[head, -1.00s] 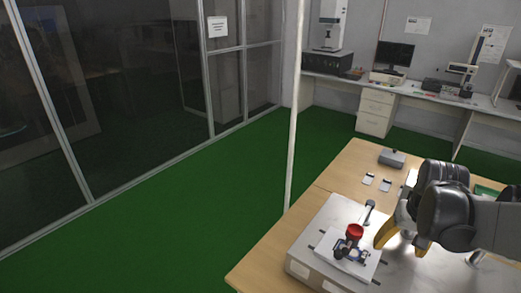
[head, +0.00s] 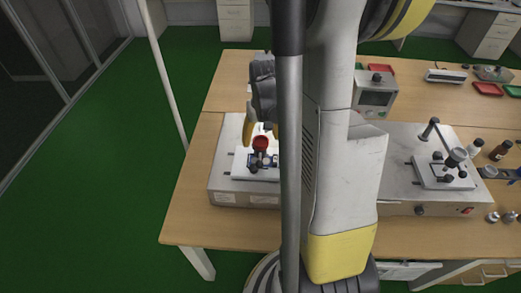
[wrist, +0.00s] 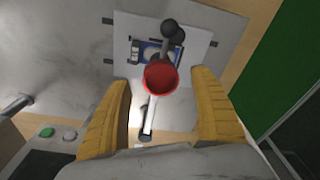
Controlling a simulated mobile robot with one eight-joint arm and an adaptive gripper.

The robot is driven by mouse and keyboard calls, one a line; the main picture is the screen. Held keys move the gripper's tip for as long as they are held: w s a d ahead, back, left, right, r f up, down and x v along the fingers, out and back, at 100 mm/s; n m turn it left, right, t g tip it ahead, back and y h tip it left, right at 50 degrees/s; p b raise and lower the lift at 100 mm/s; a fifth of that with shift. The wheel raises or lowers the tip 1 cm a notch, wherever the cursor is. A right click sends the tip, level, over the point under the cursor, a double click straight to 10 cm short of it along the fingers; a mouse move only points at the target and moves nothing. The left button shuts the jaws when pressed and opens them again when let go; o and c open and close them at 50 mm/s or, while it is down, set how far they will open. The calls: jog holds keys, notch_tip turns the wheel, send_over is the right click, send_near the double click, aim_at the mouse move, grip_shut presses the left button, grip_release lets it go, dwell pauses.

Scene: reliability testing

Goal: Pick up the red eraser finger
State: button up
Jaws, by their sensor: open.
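The red eraser finger (head: 261,143) is a round red piece on the small fixture of the left test machine (head: 228,187). In the wrist view it shows as a red cup shape (wrist: 160,78) at the centre, with a dark-knobbed lever just beyond it. My gripper (head: 262,128) is open, with its yellow fingers close above the red piece. In the wrist view the fingers of my gripper (wrist: 164,84) stand to the left and right of it, with gaps on both sides. I cannot tell how far the fingertips are above it. My arm hides the table middle in the head view.
A second test machine (head: 400,165) stands on the right of the wooden table (head: 215,105). A control box (head: 374,95), brown bottles (head: 500,151), and red and green trays (head: 488,89) are also there. Open green floor (head: 100,200) lies left of the table.

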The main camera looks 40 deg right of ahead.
aim_at(261, 144)
jog(key=shift+w+d+f, duration=0.1)
jog(key=shift+w+f, duration=0.05)
jog(key=shift+f, duration=0.45)
jog(key=shift+w+f, duration=0.1)
jog(key=shift+f, duration=0.45)
jog(key=shift+c, duration=0.2)
jog(key=c, duration=1.3)
notch_tip(261, 144, up, 10)
jog(key=shift+r+p, duration=0.1)
jog(key=shift+p, duration=1.15)
